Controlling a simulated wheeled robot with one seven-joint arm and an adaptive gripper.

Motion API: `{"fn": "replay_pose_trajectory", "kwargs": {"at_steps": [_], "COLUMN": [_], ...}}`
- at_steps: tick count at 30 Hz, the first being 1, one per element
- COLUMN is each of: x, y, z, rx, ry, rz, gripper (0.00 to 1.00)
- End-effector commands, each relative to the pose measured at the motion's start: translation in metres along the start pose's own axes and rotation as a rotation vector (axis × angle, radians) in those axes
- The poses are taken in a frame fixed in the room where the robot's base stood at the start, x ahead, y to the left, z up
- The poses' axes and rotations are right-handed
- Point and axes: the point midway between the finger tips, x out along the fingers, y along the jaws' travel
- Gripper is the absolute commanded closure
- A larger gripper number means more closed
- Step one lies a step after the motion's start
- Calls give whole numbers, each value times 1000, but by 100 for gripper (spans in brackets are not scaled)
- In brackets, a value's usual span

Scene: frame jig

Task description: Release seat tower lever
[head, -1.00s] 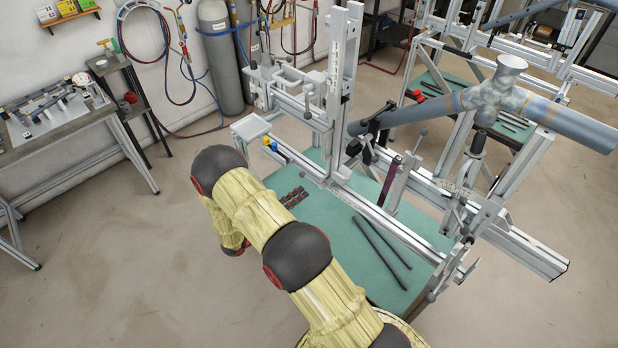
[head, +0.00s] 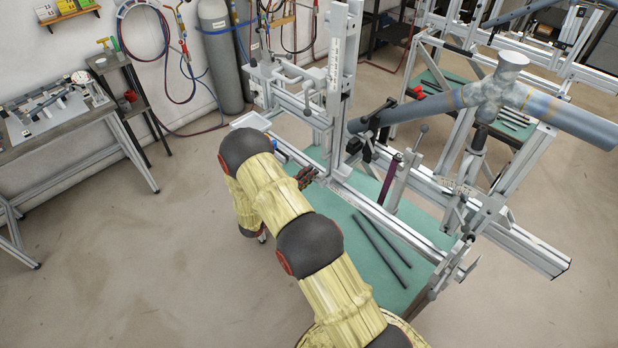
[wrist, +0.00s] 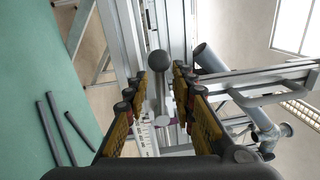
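In the wrist view, a lever with a black ball knob (wrist: 157,63) and a pale metal shaft stands between the fingers of my gripper (wrist: 160,90). The gripper is open, with a finger on each side of the lever; I see a gap and no clear grip on it. The aluminium frame jig (head: 340,60) stands on the green table, with an upright tower and several ball-ended levers, one near the middle (head: 424,129). I cannot tell which head-view lever is the one between my fingers.
The green table top (head: 345,222) holds dark loose tubes (head: 382,240). A grey-blue tube assembly (head: 490,97) is held at the jig's right. A workbench (head: 60,130) stands at the left. The floor between them is clear.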

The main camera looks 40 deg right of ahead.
Motion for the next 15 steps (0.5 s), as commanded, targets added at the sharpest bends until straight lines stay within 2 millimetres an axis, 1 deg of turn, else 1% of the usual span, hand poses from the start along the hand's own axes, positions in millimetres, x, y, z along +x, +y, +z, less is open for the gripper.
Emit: {"fn": "replay_pose_trajectory", "kwargs": {"at_steps": [5,15], "x": [0,0], "y": [0,0], "z": [0,0], "rx": [0,1], "ry": [0,0], "rz": [0,0], "gripper": [74,93]}}
